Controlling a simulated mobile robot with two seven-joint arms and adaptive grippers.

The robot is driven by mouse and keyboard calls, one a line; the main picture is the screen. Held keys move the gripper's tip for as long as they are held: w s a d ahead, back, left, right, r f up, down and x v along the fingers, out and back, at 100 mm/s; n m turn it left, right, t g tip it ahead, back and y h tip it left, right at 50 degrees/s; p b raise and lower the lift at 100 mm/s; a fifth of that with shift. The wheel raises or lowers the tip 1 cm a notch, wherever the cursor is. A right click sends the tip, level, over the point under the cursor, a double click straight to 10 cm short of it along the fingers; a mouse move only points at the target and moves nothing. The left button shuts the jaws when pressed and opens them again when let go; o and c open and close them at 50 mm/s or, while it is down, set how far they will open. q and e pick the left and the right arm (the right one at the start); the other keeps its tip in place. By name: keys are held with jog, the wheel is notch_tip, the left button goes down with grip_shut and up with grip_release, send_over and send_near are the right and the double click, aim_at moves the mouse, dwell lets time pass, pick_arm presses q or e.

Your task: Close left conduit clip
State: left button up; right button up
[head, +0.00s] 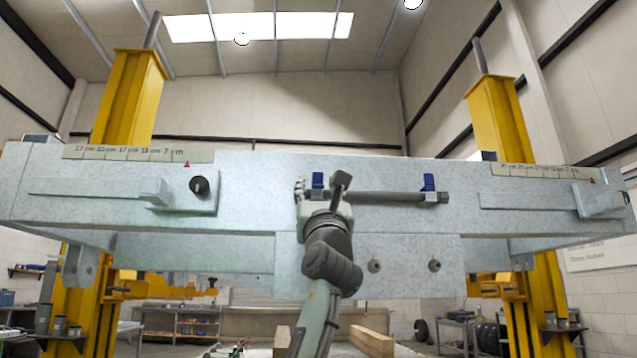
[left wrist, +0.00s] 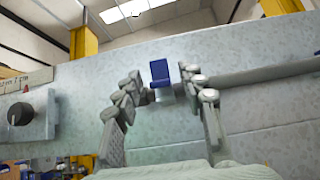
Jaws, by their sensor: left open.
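The left conduit clip (head: 317,180) has an upright blue part at the top of the frame beam's face. In the left wrist view the same blue clip (left wrist: 160,72) stands between my left fingers, with a pale block below it. My left gripper (head: 320,188) is open around the clip, one finger on each side; I cannot tell whether they touch it. Its fingers (left wrist: 163,82) hold nothing visible. The grey conduit (head: 390,198) runs right from the gripper along the beam to a second blue clip (head: 429,182). My right gripper is not in view.
The pale grey trailer beam (head: 240,215) spans the view between yellow posts (head: 130,100). A black knob (head: 200,187) on a plate sits left of the clip. Two bolts show on the lower plate (head: 405,280). The beam face between knob and gripper is clear.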

pick_arm(q)
jog(key=shift+w+r, duration=0.1)
jog(key=shift+c, duration=0.3)
grip_shut()
jog(key=shift+r, duration=0.1)
jog(key=g, duration=0.2)
jog(key=shift+r+g+h, duration=0.3)
jog(key=shift+r+g, duration=0.1)
jog(key=shift+r+g+h, duration=0.2)
jog(key=shift+g, duration=0.8)
jog(key=shift+r+g+h, duration=0.2)
jog(key=shift+g, duration=0.8)
